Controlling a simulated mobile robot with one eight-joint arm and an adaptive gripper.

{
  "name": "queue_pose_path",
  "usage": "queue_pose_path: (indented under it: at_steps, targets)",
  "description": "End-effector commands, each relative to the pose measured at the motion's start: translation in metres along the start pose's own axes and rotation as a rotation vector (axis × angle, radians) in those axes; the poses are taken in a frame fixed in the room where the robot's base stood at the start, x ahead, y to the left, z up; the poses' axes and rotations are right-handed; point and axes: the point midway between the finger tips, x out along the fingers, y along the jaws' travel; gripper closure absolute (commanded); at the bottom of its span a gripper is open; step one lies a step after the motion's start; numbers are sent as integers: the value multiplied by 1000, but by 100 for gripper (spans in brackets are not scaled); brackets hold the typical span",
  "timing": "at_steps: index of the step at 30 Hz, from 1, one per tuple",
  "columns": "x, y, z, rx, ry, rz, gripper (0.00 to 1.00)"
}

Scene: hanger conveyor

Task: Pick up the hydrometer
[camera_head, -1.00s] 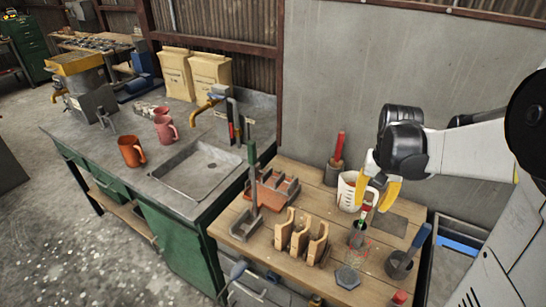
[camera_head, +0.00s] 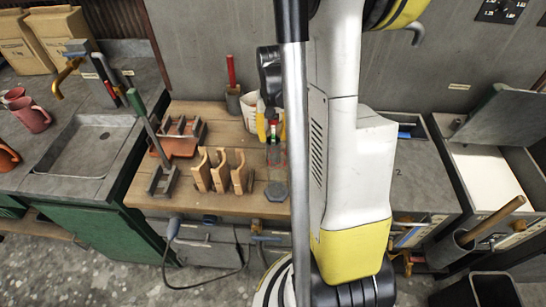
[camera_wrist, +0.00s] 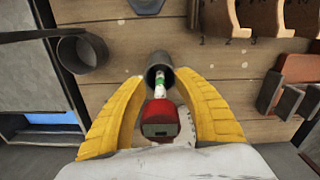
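The hydrometer (camera_wrist: 158,117) appears to be the slim upright piece with a red top and a white and green stem. Its lower part goes down into a grey cylinder (camera_wrist: 159,62) standing on the wooden bench. In the head view the hydrometer (camera_head: 271,131) is small and partly hidden by my arm. My gripper (camera_wrist: 157,84) is open above the bench, its yellow fingers on either side of the hydrometer. Small gaps show between the fingers and the red top. In the head view my gripper (camera_head: 272,128) is partly covered by my arm.
A white jug (camera_head: 251,101) stands close behind my gripper. Wooden racks (camera_head: 222,170) and a reddish tray (camera_head: 178,140) are to the left. A dark hexagonal plate (camera_head: 276,191) lies in front. A dark round holder (camera_wrist: 82,56) stands beside the cylinder.

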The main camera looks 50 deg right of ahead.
Motion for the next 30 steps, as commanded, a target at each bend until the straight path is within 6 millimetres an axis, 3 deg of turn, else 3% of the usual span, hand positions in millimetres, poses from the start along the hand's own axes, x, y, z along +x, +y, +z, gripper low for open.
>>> queue_pose_path:
  at_steps: [2, 8, 11, 12, 24, 30]
  targets:
    - [8, 0, 0, 0, 0, 0, 64]
    - [7, 0, 0, 0, 0, 0, 65]
    - [7, 0, 0, 0, 0, 0, 95]
    - [7, 0, 0, 0, 0, 0, 100]
    - [5, 0, 0, 0, 0, 0, 100]
    - [-13, 0, 0, 0, 0, 0, 100]
